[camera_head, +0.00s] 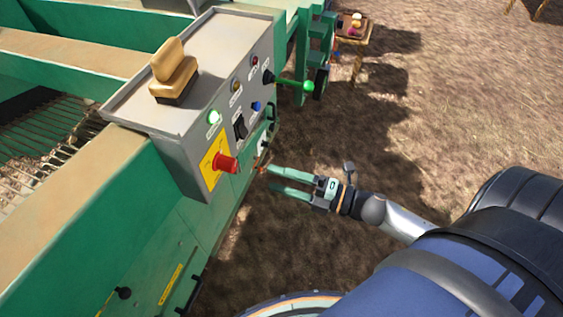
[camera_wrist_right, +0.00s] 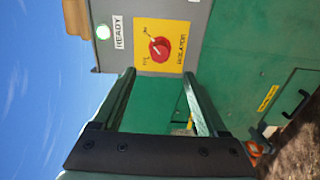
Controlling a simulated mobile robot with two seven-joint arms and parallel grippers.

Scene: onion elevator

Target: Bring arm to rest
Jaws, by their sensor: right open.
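My right gripper (camera_head: 268,178) is open and empty beside the grey control box in the head view. Its two green fingers point left toward the green machine side, just right of the red knob (camera_head: 226,163). In the right wrist view the open fingers (camera_wrist_right: 160,95) stand apart with nothing between them, and the red knob on its yellow plate (camera_wrist_right: 160,47) lies beyond the fingertips. I cannot tell from these views exactly how far the fingertips are from the panel. My left gripper is not in view.
The grey control box (camera_head: 185,110) carries a lit green light (camera_head: 213,117), a black switch (camera_head: 240,127) and a wooden brush (camera_head: 173,72). A green-tipped lever (camera_head: 308,87) sticks out to the right. A small wooden table (camera_head: 370,28) stands behind. Bare ground (camera_head: 450,100) lies right of the machine.

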